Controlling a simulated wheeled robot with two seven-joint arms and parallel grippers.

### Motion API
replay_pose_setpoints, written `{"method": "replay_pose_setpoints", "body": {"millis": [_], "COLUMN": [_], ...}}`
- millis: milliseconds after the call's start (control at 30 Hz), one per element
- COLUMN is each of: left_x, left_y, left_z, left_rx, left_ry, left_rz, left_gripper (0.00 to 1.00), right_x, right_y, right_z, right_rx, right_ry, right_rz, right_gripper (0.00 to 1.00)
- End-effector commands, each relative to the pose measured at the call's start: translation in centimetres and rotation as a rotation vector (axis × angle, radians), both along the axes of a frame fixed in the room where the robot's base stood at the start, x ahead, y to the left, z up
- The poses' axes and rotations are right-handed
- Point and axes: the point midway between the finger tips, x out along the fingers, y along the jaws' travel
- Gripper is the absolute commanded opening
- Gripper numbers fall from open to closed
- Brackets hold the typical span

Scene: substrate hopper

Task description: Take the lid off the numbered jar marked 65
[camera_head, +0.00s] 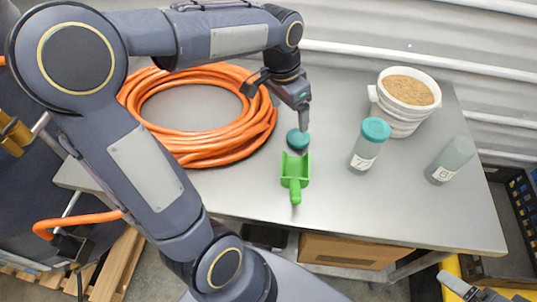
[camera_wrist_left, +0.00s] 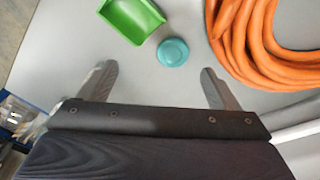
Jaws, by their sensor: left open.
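A grey-green jar (camera_head: 450,160) stands at the right of the table. Its label looks like 65 but is small, and no teal lid shows on it. A second jar (camera_head: 368,150), labelled 77 or similar, wears a teal lid (camera_head: 376,129). A loose teal lid (camera_head: 298,140) lies on the table left of the jars; it also shows in the left wrist view (camera_wrist_left: 172,52). My left gripper (camera_head: 304,108) is open and empty above this loose lid. In the left wrist view the lid shows between and just beyond the fingertips (camera_wrist_left: 158,72). My right gripper (camera_head: 472,291) shows only partly at the bottom right.
A green scoop (camera_head: 295,172) lies just in front of the loose lid. A coiled orange hose (camera_head: 190,150) fills the table's left side. A white bucket (camera_head: 398,125) of brown substrate (camera_head: 409,90) stands at the back right. The table's front right (camera_head: 410,215) is clear.

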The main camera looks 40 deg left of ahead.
Motion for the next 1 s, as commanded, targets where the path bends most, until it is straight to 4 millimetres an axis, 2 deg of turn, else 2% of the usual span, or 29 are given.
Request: {"method": "replay_pose_setpoints", "body": {"millis": [33, 200, 300, 400, 600, 1000], "left_x": [-2.3, -8.9, -12.2, -14.6, -16.8, -17.0], "left_y": [0.0, -1.2, -2.2, -3.2, -4.5, -4.6], "left_z": [0.8, 1.6, 1.1, 0.4, -0.7, -0.9], "left_rx": [-0.031, -0.156, -0.229, -0.293, -0.364, -0.371], "left_ry": [-0.035, -0.137, -0.187, -0.228, -0.268, -0.271], "left_rz": [0.046, 0.209, 0.297, 0.367, 0.443, 0.449], "left_gripper": [0.84, 0.84, 0.84, 0.84, 0.84, 0.84], "right_x": [0.0, 0.0, 0.0, 0.0, 0.0, 0.0], "right_y": [0.0, 0.0, 0.0, 0.0, 0.0, 0.0], "right_z": [0.0, 0.0, 0.0, 0.0, 0.0, 0.0], "right_rx": [0.000, 0.000, 0.000, 0.000, 0.000, 0.000], "right_ry": [0.000, 0.000, 0.000, 0.000, 0.000, 0.000], "right_rz": [0.000, 0.000, 0.000, 0.000, 0.000, 0.000], "right_gripper": [0.81, 0.81, 0.81, 0.81, 0.81, 0.81]}}
